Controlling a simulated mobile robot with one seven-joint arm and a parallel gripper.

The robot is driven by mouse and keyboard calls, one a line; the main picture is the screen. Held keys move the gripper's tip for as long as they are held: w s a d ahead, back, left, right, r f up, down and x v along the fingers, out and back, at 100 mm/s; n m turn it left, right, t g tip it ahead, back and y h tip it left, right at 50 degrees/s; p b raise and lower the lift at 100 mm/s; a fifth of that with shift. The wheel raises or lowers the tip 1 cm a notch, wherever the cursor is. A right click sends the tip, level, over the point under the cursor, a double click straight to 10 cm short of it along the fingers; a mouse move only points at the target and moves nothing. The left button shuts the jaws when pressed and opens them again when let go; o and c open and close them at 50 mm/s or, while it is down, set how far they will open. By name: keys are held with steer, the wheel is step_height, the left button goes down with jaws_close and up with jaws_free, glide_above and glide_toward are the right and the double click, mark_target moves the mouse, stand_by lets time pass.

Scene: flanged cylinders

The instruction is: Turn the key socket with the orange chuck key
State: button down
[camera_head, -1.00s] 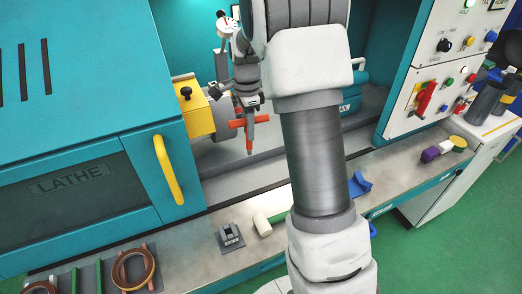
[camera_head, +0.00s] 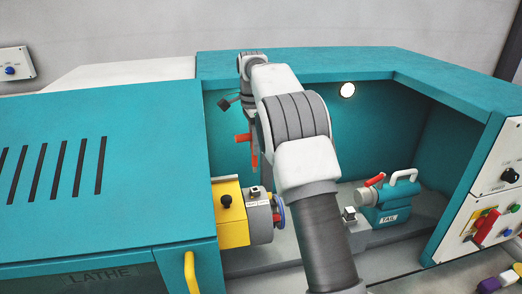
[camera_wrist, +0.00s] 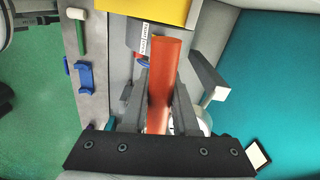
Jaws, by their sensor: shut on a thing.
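The orange chuck key (camera_head: 243,138) hangs below my gripper (camera_head: 251,122) in the head view, its crossbar level and its shaft pointing down. It is in the air above the grey lathe chuck (camera_head: 259,222), apart from it. A small dark block on a light labelled plate (camera_head: 253,192) sits on top of the chuck; it may be the key socket, though its opening cannot be made out. In the wrist view the orange bar (camera_wrist: 168,75) runs between the two grey fingers of my gripper (camera_wrist: 160,95), which is shut on it.
A yellow box (camera_head: 231,222) with a black knob stands left of the chuck. The teal tailstock (camera_head: 385,205) with a red lever is at the right. The teal cover (camera_head: 100,200) walls off the left. Blue and green parts (camera_wrist: 83,75) lie on the ledge.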

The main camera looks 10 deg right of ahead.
mark_target(254, 165)
steer(key=shift+f, duration=2.6)
steer(key=shift+f+b, duration=0.85)
steer(key=shift+f, duration=0.9)
